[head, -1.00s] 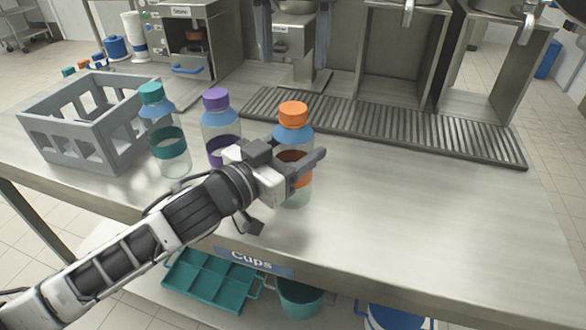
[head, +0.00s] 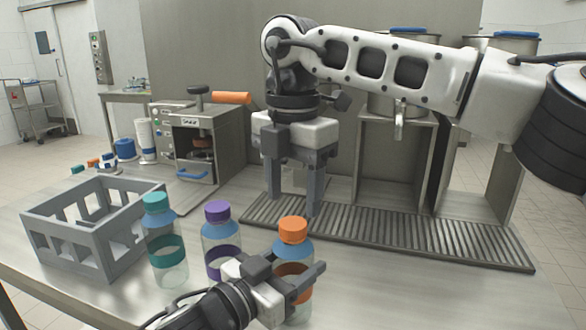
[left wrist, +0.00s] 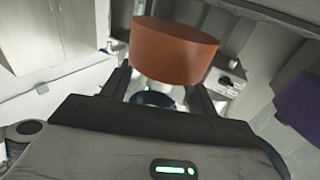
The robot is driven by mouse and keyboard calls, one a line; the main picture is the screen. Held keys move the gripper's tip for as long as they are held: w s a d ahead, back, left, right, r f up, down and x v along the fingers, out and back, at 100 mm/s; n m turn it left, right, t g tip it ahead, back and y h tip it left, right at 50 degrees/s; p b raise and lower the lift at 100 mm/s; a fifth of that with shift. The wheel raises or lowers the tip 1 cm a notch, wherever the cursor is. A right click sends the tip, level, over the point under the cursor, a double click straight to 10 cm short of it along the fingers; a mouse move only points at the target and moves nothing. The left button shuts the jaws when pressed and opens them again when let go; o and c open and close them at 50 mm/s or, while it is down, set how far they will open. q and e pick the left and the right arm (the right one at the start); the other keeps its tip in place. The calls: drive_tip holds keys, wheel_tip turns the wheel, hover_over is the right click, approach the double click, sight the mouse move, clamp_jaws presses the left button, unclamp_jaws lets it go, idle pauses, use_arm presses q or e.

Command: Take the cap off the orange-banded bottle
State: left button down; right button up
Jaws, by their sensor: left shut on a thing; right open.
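The orange-banded bottle (head: 294,250) stands upright on the counter with its orange cap (head: 293,229) on. My right gripper (head: 294,205) is above and behind the bottle, fingers pointing down. It is open and empty, and clear of the cap.
A purple-capped bottle (head: 219,235) and a teal-capped bottle (head: 160,240) stand left of the orange one. A grey crate (head: 62,240) is at the far left. A slatted drip tray (head: 430,248) runs behind. The counter to the right is clear.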

sight(293, 222)
drive_tip(key=shift+f, duration=2.2)
drive_tip(key=shift+c, duration=0.4)
